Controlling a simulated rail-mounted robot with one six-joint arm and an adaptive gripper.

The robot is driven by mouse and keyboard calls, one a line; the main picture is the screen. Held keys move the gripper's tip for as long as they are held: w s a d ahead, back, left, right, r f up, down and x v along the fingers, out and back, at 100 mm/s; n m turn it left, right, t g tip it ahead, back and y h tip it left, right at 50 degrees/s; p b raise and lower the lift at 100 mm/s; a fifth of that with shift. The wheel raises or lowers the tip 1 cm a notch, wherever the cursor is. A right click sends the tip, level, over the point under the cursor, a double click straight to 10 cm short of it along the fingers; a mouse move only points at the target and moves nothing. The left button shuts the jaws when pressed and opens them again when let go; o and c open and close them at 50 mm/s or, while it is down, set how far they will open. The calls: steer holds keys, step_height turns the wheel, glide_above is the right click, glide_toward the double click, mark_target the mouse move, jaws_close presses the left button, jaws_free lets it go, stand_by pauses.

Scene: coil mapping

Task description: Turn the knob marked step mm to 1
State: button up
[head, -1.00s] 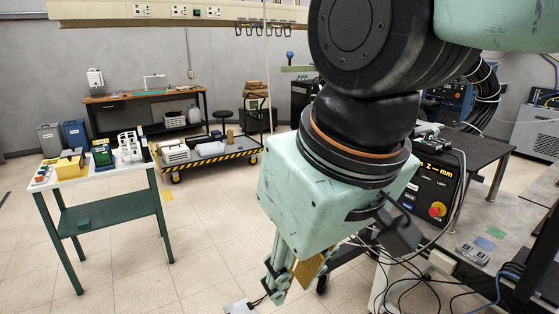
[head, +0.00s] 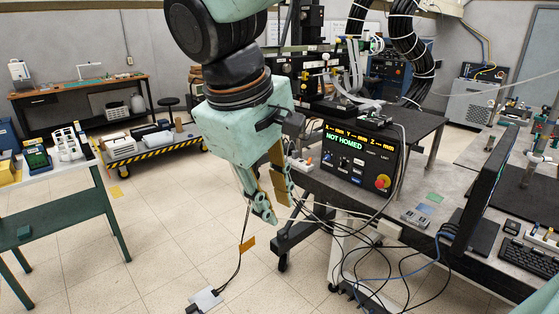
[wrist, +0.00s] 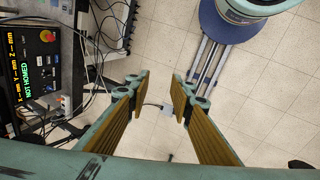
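The black control box (head: 347,172) stands on the bench right of my gripper in the head view. Its display reads X, Y and Z in mm with dashes and "NOT HOMED". Small dark controls (head: 343,160) sit below the display, left of a red stop button (head: 382,182). Their labels are too small to read, so I cannot tell which knob is step mm or its setting. The box also shows at the left in the wrist view (wrist: 22,95). My gripper (head: 275,210) points down, left of the box and apart from it. Its fingers (wrist: 161,82) are open with nothing between them.
Loose cables (head: 375,262) hang below the bench. A monitor (head: 482,190) and keyboard (head: 522,258) stand at the right. A grey block (head: 205,300) with a cable and orange tag is below my gripper.

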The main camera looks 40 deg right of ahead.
steer(key=w+d+f+n+g+h+p, duration=0.1)
steer(key=w+d+f+n+g+h, duration=0.15)
steer(key=w+d, duration=0.75)
steer(key=w+d+f+n+g+h+p, duration=0.1)
steer(key=w+d+n+h+p, duration=0.2)
steer(key=d, duration=1.4)
steer(key=w+d+f+n+g+h, duration=0.1)
steer(key=w+d+f+g+h, duration=0.15)
steer(key=w+d, duration=0.85)
steer(key=w+d+f+n+t+h+p, duration=0.1)
steer(key=w+d+f+n+h, duration=0.1)
steer(key=d+f, duration=0.4)
steer(key=w+d+f+n+h+p, duration=0.1)
steer(key=w+d+f+n+h, duration=0.2)
steer(key=d, duration=0.5)
steer(key=n+t+h+p, duration=0.1)
steer(key=n+t, duration=0.3)
steer(key=n, duration=0.1)
glide_toward(342, 165)
steer(key=shift+w+a+r, duration=0.15)
steer(key=shift+a+r, duration=0.05)
steer(key=shift+a, duration=0.75)
steer(key=shift+w+a+r, duration=0.2)
steer(key=shift+a, duration=0.75)
steer(key=shift+w+a+r, duration=0.15)
steer(key=shift+a, duration=0.8)
steer(key=shift+d, duration=0.1)
steer(key=d, duration=1.3)
steer(key=shift+s+d, duration=0.2)
steer(key=shift+d, duration=0.05)
